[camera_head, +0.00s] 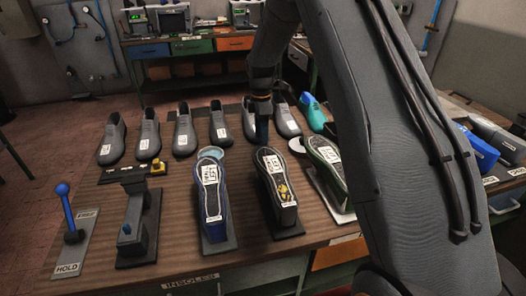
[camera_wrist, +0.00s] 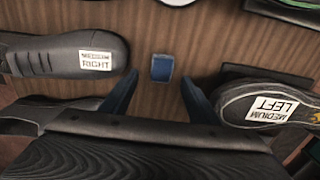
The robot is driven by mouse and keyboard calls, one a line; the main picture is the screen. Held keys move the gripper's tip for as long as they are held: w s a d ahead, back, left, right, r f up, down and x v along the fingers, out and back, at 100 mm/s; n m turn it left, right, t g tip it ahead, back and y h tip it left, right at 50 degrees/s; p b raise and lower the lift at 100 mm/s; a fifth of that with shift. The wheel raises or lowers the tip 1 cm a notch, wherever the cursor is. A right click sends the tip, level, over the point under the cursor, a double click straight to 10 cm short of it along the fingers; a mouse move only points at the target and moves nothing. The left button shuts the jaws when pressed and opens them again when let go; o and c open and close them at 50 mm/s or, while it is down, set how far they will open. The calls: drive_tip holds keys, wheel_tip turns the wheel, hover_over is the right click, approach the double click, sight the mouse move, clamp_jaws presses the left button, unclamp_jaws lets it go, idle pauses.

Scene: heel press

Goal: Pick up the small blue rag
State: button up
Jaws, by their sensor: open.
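The small blue rag (camera_wrist: 162,67) lies on the brown wooden table in the wrist view, as a small rounded block near the upper middle. My gripper (camera_wrist: 157,88) is open, with one blue finger at lower left and one at lower right of the rag. The rag is ahead of the gap between the fingertips, and nothing shows between the fingers. In the head view my gripper (camera_head: 262,128) points down over the middle of the table, among the shoes. I cannot make out the rag there.
A grey shoe labelled medium right (camera_wrist: 60,58) is left of the rag, and a sole labelled medium left (camera_wrist: 262,105) is to the right. In the head view, several grey shoes stand behind upright soles (camera_head: 211,200). A blue lever (camera_head: 67,207) is at the left.

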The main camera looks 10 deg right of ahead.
drive_tip(key=f+p, duration=0.1)
drive_tip(key=f, duration=0.1)
drive_tip(key=f+p, duration=0.2)
drive_tip(key=shift+s+d+f, duration=0.15)
drive_tip(key=shift+s+d, duration=0.05)
drive_tip(key=shift+f, duration=0.4)
drive_tip(key=c, duration=1.1)
drive_tip(key=shift+r, duration=0.1)
wheel_tip(320, 180, up, 18)
drive_tip(key=b, duration=0.7)
